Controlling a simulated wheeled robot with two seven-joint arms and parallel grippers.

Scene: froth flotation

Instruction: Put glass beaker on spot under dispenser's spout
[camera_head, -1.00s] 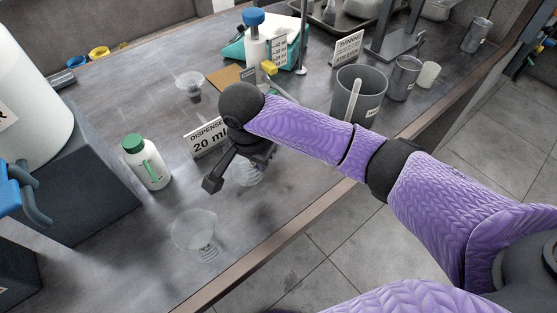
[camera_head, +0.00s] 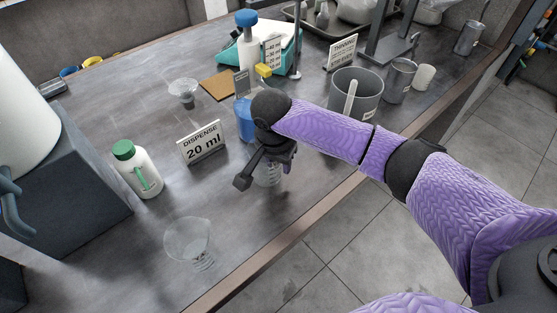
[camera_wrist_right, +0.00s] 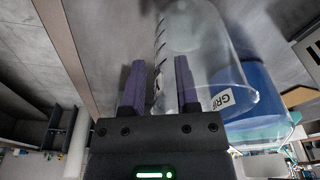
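A clear glass beaker (camera_head: 268,178) is under my right gripper (camera_head: 270,160) near the middle of the bench. In the right wrist view, the two purple fingers (camera_wrist_right: 160,85) straddle the near wall of the beaker (camera_wrist_right: 218,50), which carries a printed label and scale marks. The fingers are on the beaker. Whether its base touches the bench is unclear. The dispenser (camera_head: 244,118), a blue-filled bottle with a yellow top part, stands just behind, partly hidden by my gripper; its spout and the spot are not clear to see. My left gripper is not in view.
A "DISPENSE 20 ml" sign (camera_head: 202,143) stands left of the beaker. A green-capped bottle (camera_head: 138,170) and another clear beaker (camera_head: 188,242) stand further left and nearer. A grey bucket (camera_head: 357,92) stands to the right. The bench front edge (camera_head: 300,230) runs close by.

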